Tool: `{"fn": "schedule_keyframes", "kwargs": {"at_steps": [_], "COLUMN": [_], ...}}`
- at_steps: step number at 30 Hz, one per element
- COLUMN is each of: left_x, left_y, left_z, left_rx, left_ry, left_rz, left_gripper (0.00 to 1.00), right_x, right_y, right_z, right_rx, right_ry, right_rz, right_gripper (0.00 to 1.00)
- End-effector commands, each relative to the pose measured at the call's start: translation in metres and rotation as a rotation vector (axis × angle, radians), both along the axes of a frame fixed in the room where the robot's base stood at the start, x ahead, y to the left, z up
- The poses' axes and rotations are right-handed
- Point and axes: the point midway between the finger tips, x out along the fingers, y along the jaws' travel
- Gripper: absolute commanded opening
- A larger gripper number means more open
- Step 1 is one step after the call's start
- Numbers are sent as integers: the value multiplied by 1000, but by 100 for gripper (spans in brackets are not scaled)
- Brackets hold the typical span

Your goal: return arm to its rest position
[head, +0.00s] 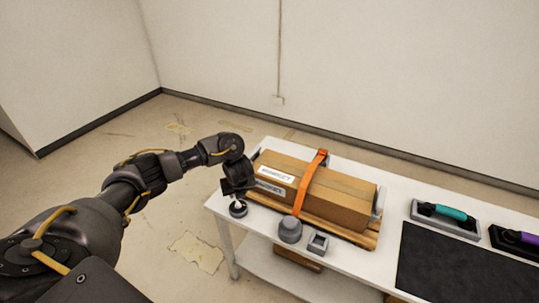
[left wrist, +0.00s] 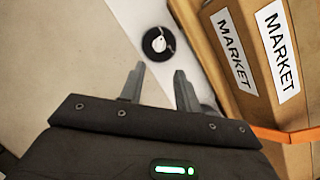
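My left arm reaches in from the left in the head view, out to the near left corner of the white table (head: 345,258). My left gripper (left wrist: 159,75) shows two fingers standing apart in the left wrist view, with nothing between them. A small round black object with a white top (head: 238,209) stands on the table corner just below the gripper in the head view. In the left wrist view this black object (left wrist: 158,43) lies beyond the fingertips, apart from them. My right gripper is in neither view.
A cardboard box (head: 345,203) with an orange strap (head: 309,184) sits on a wooden board close to the gripper's right. A grey knob (head: 290,230) and small grey block (head: 318,243) stand in front.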

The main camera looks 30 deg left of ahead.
Motion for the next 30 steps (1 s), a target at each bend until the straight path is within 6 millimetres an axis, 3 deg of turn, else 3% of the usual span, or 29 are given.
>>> {"fn": "schedule_keyframes", "kwargs": {"at_steps": [5,8,11,15,21,25,30], "left_x": [0,-3,-10,-36,-93,-140,-195], "left_y": [-2,-18,-61,-152,-242,-258,-240], "left_z": [-1,-11,-31,-59,-60,-49,-38], "left_rx": [-3,-31,-109,-313,-620,-783,-863], "left_ry": [-1,-17,-67,-174,-286,-318,-323], "left_rz": [-1,-3,4,96,431,799,1233], "left_gripper": [33,33,33,33,33,33,33], "right_x": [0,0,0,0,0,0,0], "right_y": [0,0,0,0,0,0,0], "right_z": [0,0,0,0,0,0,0], "right_rx": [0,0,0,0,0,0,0], "right_ry": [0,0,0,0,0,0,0], "right_rz": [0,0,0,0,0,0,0], "right_gripper": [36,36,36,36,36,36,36]}}
